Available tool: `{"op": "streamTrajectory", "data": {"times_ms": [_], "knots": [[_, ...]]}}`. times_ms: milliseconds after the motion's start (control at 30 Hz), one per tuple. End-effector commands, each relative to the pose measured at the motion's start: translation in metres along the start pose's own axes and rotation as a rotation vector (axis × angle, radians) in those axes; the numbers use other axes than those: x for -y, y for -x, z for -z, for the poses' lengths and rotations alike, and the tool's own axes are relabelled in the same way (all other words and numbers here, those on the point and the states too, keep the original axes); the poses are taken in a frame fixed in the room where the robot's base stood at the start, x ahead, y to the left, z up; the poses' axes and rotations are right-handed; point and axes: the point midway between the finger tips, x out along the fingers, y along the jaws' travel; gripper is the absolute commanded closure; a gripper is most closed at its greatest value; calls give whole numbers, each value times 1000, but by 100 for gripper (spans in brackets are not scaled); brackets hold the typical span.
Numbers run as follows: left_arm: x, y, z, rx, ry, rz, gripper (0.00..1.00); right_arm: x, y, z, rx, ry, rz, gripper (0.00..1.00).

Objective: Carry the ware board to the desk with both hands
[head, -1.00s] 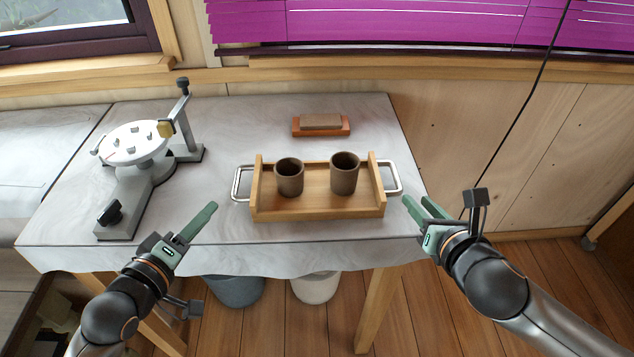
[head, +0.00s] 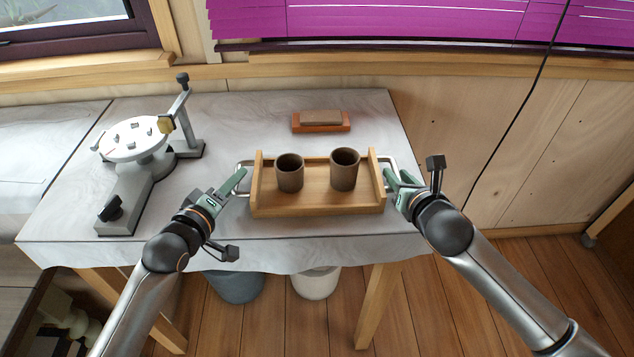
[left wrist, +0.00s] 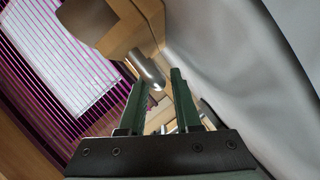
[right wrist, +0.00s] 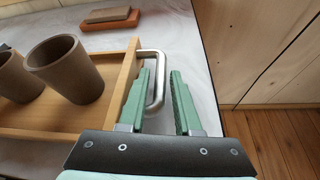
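The ware board (head: 318,209) is a wooden tray with a metal handle at each end, on the grey-topped table. Two brown cups (head: 289,174) (head: 344,170) stand upright in it. My left gripper (head: 238,180) is at the left handle; in the left wrist view its fingers (left wrist: 160,95) are apart with the metal handle (left wrist: 148,72) between or just beyond the tips. My right gripper (head: 392,180) is at the right handle; in the right wrist view its fingers (right wrist: 160,85) are apart, with the handle (right wrist: 155,65) between them. Neither gripper is visibly closed on a handle.
A white round device on a grey base (head: 134,142) stands on the table at the left. A brick-like block on an orange base (head: 321,123) lies behind the board. Two buckets (head: 236,287) (head: 315,283) stand below the table. A purple blind (head: 420,22) hangs behind.

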Motion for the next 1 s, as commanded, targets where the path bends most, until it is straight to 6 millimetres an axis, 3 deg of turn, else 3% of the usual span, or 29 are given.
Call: {"op": "streamTrajectory", "data": {"times_ms": [200, 500, 800, 1000], "knots": [[0, -13, 0, 1, 0, 0, 68, 0, -12, 0, 0, -1, -1, 68], [0, -14, 0, 1, 0, 0, 68, 0, -14, 0, 0, 0, -1, 68], [0, -13, 0, 1, 0, 0, 100, 0, -13, 0, 0, 0, -1, 100], [0, -13, 0, 1, 0, 0, 100, 0, -13, 0, -1, 0, -1, 100]]}}
